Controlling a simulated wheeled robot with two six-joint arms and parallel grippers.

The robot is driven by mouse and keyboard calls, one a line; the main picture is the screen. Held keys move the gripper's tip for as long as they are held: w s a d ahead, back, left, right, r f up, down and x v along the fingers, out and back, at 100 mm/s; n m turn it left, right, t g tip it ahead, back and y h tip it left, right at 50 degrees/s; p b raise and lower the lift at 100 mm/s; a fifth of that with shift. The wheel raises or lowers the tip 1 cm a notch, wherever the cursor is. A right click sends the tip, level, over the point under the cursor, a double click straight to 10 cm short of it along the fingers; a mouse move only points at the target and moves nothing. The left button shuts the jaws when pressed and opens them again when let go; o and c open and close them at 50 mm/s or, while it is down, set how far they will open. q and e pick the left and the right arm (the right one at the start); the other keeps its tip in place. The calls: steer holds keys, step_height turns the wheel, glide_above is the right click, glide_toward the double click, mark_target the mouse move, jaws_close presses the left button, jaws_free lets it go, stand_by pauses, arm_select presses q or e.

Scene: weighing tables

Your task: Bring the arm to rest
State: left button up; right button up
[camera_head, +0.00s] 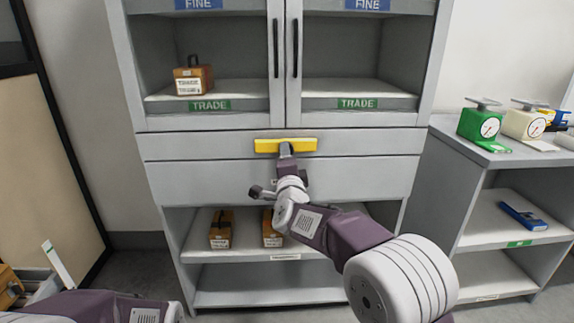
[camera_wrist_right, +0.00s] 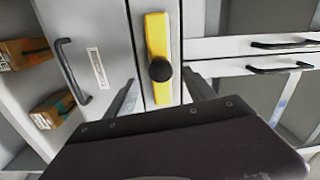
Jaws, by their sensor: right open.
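My right arm reaches up to the grey cabinet's upper drawer front (camera_head: 200,147). My right gripper (camera_head: 286,152) is at a yellow bar (camera_head: 268,146) on that front. In the right wrist view, the yellow bar (camera_wrist_right: 156,32) carries a round black knob (camera_wrist_right: 160,70). The right gripper (camera_wrist_right: 163,92) is open there, with its fingers apart on either side of the knob and nothing visibly clamped. Whether a finger touches the bar cannot be told. My left arm shows only as a link at the bottom left of the head view; its gripper is not in view.
Glass doors with black handles (camera_head: 295,48) stand above the drawers. A wooden box (camera_head: 193,79) sits on the TRADE shelf; two more (camera_head: 221,229) stand on the lower shelf. At the right, a side unit bears a green scale (camera_head: 480,124) and a cream scale (camera_head: 524,123).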

steer(key=shift+s, duration=0.7)
